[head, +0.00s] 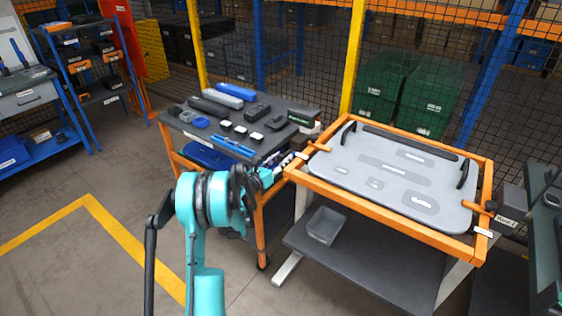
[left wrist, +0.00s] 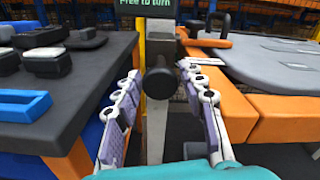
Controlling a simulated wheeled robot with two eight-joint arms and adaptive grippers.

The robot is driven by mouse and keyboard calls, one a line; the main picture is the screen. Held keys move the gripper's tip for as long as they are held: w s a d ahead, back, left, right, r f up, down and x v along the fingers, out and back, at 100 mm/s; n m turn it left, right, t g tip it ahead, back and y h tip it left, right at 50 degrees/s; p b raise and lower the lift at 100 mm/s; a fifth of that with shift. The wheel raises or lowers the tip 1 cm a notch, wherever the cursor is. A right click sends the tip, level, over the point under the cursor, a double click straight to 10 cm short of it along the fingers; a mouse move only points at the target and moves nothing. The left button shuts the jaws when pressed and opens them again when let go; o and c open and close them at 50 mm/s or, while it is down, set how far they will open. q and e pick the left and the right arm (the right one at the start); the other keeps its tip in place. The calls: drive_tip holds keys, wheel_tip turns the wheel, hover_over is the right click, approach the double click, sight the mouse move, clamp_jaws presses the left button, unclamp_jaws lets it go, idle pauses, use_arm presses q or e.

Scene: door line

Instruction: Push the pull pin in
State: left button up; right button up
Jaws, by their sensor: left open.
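The pull pin shows in the left wrist view as a round black knob (left wrist: 159,83) facing me, in front of a grey upright post. A dark sign reading "Free to turn" (left wrist: 146,4) is above it; in the head view a dark block with a green label (head: 301,118) stands at the cart's right corner. My left gripper (head: 292,160) is between the cart and the orange-framed table. In the left wrist view its fingers (left wrist: 165,105) are spread on either side of the knob, with visible gaps. The pin's shaft is hidden behind the knob. My right gripper is not in view.
A dark-topped cart (head: 183,126) with several small parts is on the left. An orange-framed table (head: 375,207) with a grey panel (head: 345,160) is close on the right. A grey bin (head: 325,225) sits on its lower shelf. Floor at the left is clear.

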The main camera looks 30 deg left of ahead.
sight(286, 153)
use_arm(q)
clamp_jaws()
drive_tip(key=shift+w+d+r, duration=0.1)
drive_tip(key=shift+w, duration=1.55)
unclamp_jaws()
drive_tip(key=shift+w, duration=0.1)
drive_tip(key=s, duration=1.2)
drive_tip(key=shift+a, duration=0.4)
